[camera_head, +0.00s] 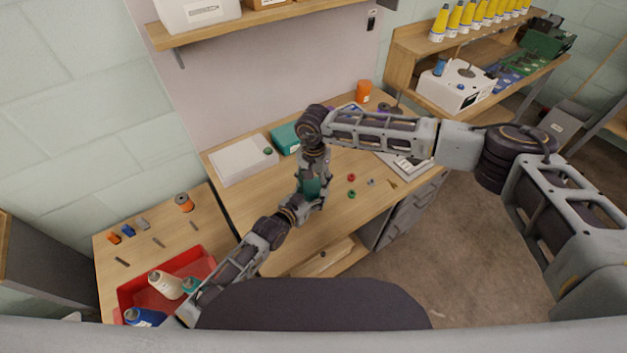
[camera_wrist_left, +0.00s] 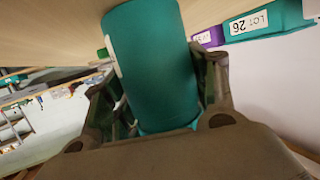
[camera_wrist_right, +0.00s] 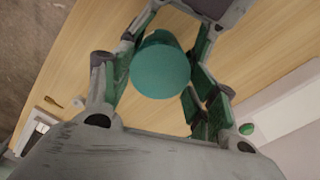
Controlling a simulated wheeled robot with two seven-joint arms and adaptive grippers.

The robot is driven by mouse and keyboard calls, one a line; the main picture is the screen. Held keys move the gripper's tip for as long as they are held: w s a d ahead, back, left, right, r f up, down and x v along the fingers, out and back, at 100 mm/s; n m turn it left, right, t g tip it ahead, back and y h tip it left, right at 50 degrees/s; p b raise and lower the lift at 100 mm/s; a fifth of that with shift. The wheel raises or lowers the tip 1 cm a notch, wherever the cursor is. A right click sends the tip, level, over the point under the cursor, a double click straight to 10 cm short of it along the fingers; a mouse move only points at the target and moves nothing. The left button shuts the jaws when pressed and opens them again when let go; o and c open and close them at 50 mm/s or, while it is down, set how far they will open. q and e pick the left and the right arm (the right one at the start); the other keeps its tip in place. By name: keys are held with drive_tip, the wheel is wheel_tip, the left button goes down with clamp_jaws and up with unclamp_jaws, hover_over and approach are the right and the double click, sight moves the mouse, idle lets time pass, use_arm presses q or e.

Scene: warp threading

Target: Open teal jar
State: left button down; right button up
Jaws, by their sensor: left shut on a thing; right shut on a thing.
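The teal jar (camera_head: 312,187) is above the middle of the workbench, between my two grippers. My left gripper (camera_head: 301,205) comes in from the left and is shut on the jar's body. In the left wrist view the jar (camera_wrist_left: 150,65) is a plain teal cylinder with a sliver of white label at its left edge. My right gripper (camera_head: 313,172) points down from above and is shut on the jar's lid end. In the right wrist view the round teal lid (camera_wrist_right: 160,70) faces the camera between the fingers. Whether lid and body are apart cannot be told.
Small red (camera_head: 351,177) and green (camera_head: 351,194) rings lie on the bench right of the jar. A teal box (camera_head: 286,138) and a white case (camera_head: 243,160) stand behind. A red tray (camera_head: 127,293) with spools is at lower left. The bench front is mostly clear.

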sight(314, 184)
drive_tip(key=shift+n, duration=1)
drive_tip(key=shift+r, duration=1.25)
idle(0.3)
drive_tip(key=shift+r, duration=1.85)
use_arm(q)
drive_tip(key=shift+c, duration=1.9)
unclamp_jaws()
